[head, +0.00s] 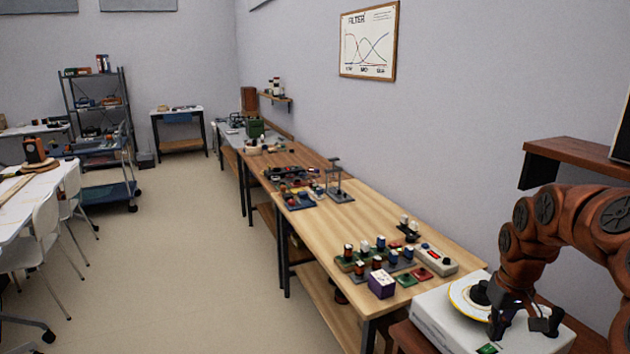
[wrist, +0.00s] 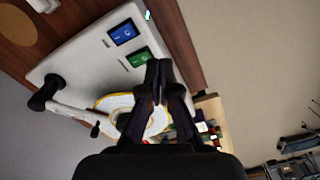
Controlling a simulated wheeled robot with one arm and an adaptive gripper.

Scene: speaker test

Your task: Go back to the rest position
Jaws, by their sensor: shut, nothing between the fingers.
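My gripper (head: 520,325) is at the lower right of the head view, at the end of my reddish-brown arm. It hangs over the front part of a white box-shaped device with a round, yellow-rimmed disc on top. In the wrist view my gripper (wrist: 158,70) points up the picture with its black fingers together and nothing between them. Behind the fingers lie the white device (wrist: 85,65) and its disc (wrist: 118,102). I cannot tell whether the fingertips touch the device.
A long wooden workbench (head: 375,215) runs along the right wall, with small blocks, a purple box (head: 381,284) and a grey device (head: 437,258) on it. A brown shelf (head: 565,150) juts out near my arm. White chairs (head: 45,235) stand left; the floor (head: 190,250) between is clear.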

